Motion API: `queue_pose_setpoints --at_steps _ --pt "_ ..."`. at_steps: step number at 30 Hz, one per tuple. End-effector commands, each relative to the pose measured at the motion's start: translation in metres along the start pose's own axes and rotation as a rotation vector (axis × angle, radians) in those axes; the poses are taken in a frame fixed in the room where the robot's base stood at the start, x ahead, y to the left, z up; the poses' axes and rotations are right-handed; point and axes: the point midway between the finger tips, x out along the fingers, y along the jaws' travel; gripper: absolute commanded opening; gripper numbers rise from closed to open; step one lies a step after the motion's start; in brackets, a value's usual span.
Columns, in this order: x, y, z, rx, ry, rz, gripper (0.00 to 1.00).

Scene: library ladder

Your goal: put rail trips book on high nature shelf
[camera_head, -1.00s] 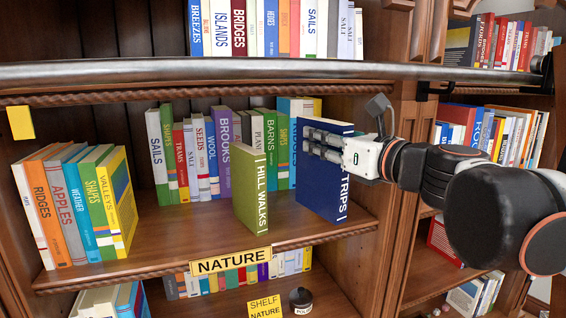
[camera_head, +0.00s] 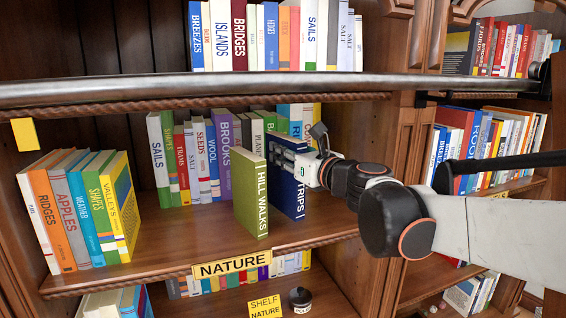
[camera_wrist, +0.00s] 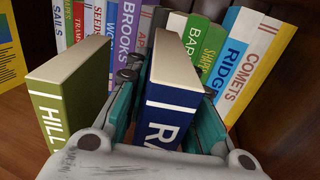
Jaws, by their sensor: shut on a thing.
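The blue rail trips book (camera_head: 287,182) stands upright on the shelf labelled NATURE (camera_head: 232,264), just right of the green Hill Walks book (camera_head: 250,192). In the wrist view the blue book (camera_wrist: 171,95) is between my two fingers, its spine showing "RA". My gripper (camera_head: 292,158) is shut on it from the right side. In the wrist view my gripper (camera_wrist: 168,112) has one finger in the narrow gap between the blue book and the Hill Walks book (camera_wrist: 70,92). The blue book's lower edge appears to be at the shelf board; I cannot tell whether it touches.
A row of books (camera_head: 200,160) stands behind. A leaning group with the Valleys book (camera_head: 120,207) is at the left. A metal rail (camera_head: 200,82) crosses in front above the shelf. A wooden upright (camera_head: 405,160) is at the right. Bare board lies left of Hill Walks.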

Motion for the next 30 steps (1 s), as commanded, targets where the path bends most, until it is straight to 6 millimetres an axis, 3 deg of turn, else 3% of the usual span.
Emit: queue_pose_setpoints --at_steps 5,21,22,24,30 --pt "0.0 0.0 -0.021 0.0 0.0 0.0 0.0" --pt "0.004 0.0 -0.033 0.0 0.0 0.0 0.0" --pt "0.004 0.0 -0.033 0.0 0.0 0.0 0.27" --pt "0.004 0.0 -0.032 0.0 0.0 0.0 0.43" --pt "0.004 0.0 -0.032 0.0 0.0 0.0 0.43"
